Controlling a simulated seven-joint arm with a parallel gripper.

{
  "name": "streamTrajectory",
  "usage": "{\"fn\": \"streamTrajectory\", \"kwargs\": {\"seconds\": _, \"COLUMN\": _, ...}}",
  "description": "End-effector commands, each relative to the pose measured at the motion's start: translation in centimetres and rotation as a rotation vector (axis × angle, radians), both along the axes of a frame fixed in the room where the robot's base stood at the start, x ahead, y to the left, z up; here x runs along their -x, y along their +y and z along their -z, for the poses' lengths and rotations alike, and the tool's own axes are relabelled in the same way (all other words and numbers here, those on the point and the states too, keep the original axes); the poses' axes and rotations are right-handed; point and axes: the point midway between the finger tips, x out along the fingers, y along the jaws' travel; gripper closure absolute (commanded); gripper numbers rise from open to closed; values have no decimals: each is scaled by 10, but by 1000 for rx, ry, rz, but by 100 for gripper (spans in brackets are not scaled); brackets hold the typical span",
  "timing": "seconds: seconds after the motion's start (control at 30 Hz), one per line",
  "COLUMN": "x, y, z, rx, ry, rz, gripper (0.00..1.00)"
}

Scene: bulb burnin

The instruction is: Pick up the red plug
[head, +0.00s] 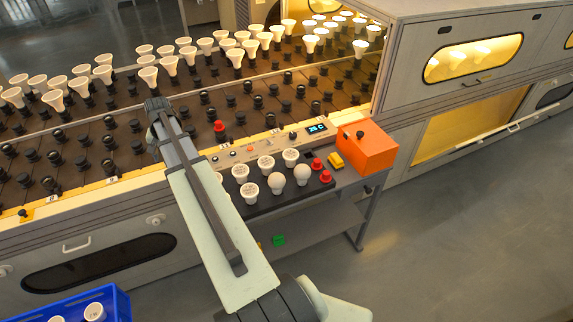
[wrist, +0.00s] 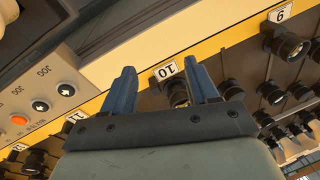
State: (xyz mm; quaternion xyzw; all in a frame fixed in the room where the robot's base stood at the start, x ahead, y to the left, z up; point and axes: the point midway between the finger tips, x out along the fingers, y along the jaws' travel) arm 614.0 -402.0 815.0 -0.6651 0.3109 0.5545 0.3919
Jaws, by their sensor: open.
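One red plug (head: 219,126) stands in the socket rack, just behind the control panel. Two more red plugs, an upper one (head: 317,164) and a lower one (head: 326,176), sit at the right end of the dark tray (head: 262,203). No red plug shows in the wrist view. My gripper (wrist: 163,88) is open and empty, its two blue fingers spread over the yellow rack edge at the label 10. A dark socket (wrist: 178,92) shows between and beyond the fingers. In the head view my arm reaches up to the rack, left of the plug in the rack; the fingers are hard to make out there.
White bulbs (head: 249,190) stand on the tray. The control panel (head: 262,148) borders the rack. Rows of black sockets and white bulbs fill the rack. A blue crate (head: 75,307) is at lower left.

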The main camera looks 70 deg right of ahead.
Motion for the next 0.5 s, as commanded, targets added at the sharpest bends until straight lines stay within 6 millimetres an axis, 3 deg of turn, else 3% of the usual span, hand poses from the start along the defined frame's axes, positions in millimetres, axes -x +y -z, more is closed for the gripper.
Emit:
{"fn": "streamTrajectory", "kwargs": {"seconds": 0.03, "x": 17, "y": -19, "z": -4, "rx": 0, "ry": 7, "rz": 40, "gripper": 41}}
{"fn": "streamTrajectory", "kwargs": {"seconds": 0.2, "x": 69, "y": -69, "z": -14, "rx": -1, "ry": 31, "rz": 156, "gripper": 41}}
{"fn": "streamTrajectory", "kwargs": {"seconds": 0.5, "x": 172, "y": -143, "z": -32, "rx": -11, "ry": 75, "rz": 364, "gripper": 41}}
